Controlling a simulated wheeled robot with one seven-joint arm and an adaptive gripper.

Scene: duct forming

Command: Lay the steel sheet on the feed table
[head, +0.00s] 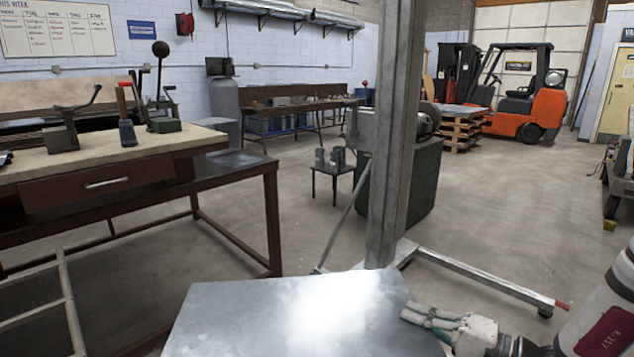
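A grey, shiny steel sheet (250,310) spans the bottom middle of the head view, with a bright glare on it. Its near edge is cut off by the frame, and what supports it is hidden. My gripper (408,314) comes in from the right. Its pale fingers with green parts overlap the sheet's right edge. I cannot tell whether they clamp the edge or only lie over it. No table is clearly marked as the feed table. A dark-framed table (238,160) with a grey metal top stands at the left, apart from the sheet.
A wood-topped bench (60,165) with lever tools stands left. A steel post (393,150) on a wheeled base rises just beyond the sheet. A green machine (425,185) stands behind it, a small stand (332,170) beside it. An orange forklift (530,100) is farther back.

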